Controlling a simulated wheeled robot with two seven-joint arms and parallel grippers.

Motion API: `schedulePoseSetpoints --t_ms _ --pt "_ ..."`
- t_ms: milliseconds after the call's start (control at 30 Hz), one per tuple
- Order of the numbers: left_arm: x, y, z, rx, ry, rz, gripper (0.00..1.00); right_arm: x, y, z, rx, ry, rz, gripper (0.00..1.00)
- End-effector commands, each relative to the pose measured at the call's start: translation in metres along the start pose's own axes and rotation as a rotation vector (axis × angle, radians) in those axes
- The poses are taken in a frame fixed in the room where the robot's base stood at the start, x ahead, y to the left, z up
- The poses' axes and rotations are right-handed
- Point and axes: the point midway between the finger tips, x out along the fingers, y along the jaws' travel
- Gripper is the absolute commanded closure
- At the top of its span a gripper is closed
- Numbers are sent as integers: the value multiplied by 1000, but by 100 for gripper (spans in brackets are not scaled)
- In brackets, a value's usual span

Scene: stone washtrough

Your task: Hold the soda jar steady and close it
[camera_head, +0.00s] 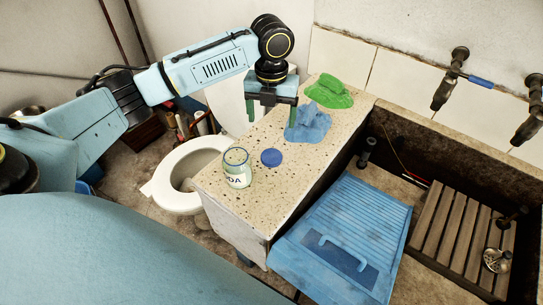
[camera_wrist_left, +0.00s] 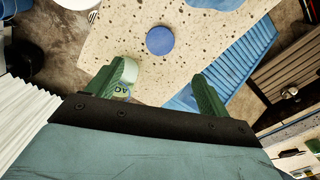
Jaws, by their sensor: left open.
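The soda jar (camera_head: 237,168) is clear glass with a pale label and stands upright and open near the front left edge of the speckled stone counter (camera_head: 285,195). A round blue lid (camera_head: 271,157) lies flat on the counter just right of the jar. My left gripper (camera_head: 270,108) is open and empty above the counter, behind the jar and lid in the head view. In the left wrist view the lid (camera_wrist_left: 160,41) shows beyond the fingers, and the jar (camera_wrist_left: 127,72) is partly hidden by the left finger. My right gripper is not in view.
A blue cloth (camera_head: 308,124) and a green cloth (camera_head: 329,92) lie at the counter's back. A blue washboard (camera_head: 350,235) leans right of the counter, by the trough with a slatted wooden rack (camera_head: 455,230). A toilet (camera_head: 170,190) stands left. Taps (camera_head: 450,80) project from the wall.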

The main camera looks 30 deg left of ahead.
Motion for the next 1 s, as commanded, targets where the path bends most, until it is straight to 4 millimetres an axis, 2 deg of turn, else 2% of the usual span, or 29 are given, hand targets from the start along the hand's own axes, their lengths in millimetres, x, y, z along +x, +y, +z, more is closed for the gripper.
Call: schedulePoseSetpoints --t_ms 167,500,600,1000 --pt "6 0 0 -1 1 0 20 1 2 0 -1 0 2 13" --pt "68 0 -1 -2 2 1 20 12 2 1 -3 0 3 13" --pt "78 -1 0 -2 0 -1 20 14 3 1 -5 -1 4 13" --pt "82 -1 0 -2 -2 -1 20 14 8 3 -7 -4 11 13"
